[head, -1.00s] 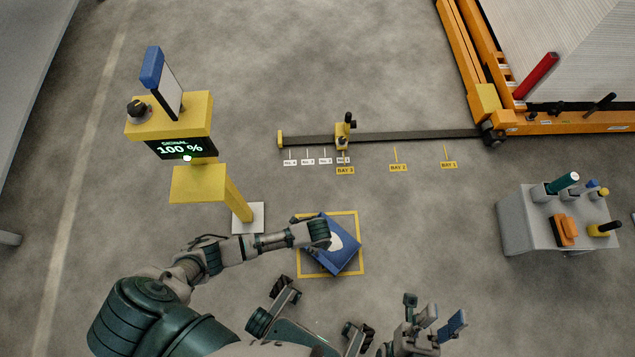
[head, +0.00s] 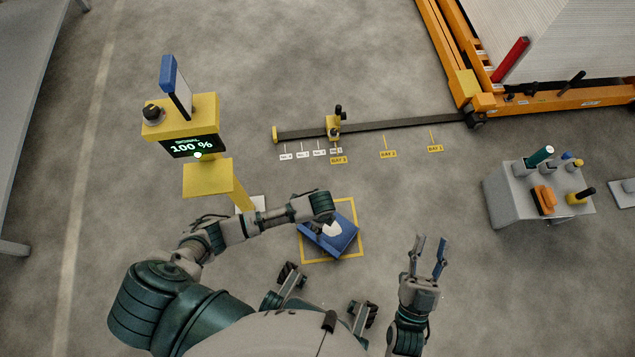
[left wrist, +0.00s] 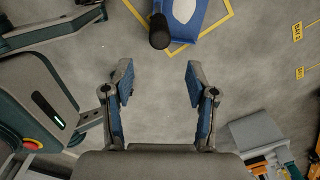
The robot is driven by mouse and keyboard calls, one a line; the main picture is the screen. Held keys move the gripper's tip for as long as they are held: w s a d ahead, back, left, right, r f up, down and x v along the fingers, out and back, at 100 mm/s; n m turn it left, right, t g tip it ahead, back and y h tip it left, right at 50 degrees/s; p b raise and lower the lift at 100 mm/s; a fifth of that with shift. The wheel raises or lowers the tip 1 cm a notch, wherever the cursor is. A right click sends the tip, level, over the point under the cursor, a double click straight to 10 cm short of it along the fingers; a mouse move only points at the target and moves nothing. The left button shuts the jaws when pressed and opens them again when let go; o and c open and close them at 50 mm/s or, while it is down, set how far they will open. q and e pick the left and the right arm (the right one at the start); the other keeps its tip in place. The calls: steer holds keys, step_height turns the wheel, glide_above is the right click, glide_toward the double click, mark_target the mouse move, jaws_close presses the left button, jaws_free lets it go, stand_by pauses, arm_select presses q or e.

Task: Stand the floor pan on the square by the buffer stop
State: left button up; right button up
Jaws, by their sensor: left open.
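A blue, box-like thing with a white oval patch (head: 345,238), which looks like the floor pan, rests askew inside a yellow square outline (head: 361,246). It also shows at the top of the left wrist view (left wrist: 205,15), with a dark round end over its lower-left part. My left arm reaches over the pan's upper-left part in the head view and hides some of it. In the left wrist view my left gripper (left wrist: 158,80) is open and empty, apart from the pan. My right gripper (head: 428,250) is open and empty, right of the square.
A dark rail (head: 400,128) with a yellow carriage lies beyond the square. A yellow post with a 100 % display (head: 190,145) stands left. A grey tool stand (head: 510,200) stands right, and an orange frame (head: 550,100) at upper right.

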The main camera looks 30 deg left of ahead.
arm_select(q)
steer(key=d+r+n+t+h, duration=0.3)
steer(key=d+r+t+h, duration=0.15)
steer(key=d, duration=0.55)
step_height(320, 180, up, 13)
steer(key=w+d+n+t+h, duration=0.2)
steer(key=d+n+t+h, duration=0.15)
steer(key=n+t, duration=0.25)
steer(key=s+a+r+n+t+y, duration=0.1)
steer(key=s+a+r+n+t, duration=0.2)
steer(key=a+r+t, duration=0.3)
steer(key=s+a+r+n+t+y, duration=0.1)
steer(key=s+a+r+n+t, duration=0.2)
steer(key=r, duration=1.2)
steer(key=a+n+t, duration=0.2)
steer(key=a+t, duration=0.1)
steer(key=a, duration=0.2)
steer(key=shift+s+r+y, duration=0.2)
steer(key=shift+r+y, duration=0.1)
steer(key=shift+r, duration=0.1)
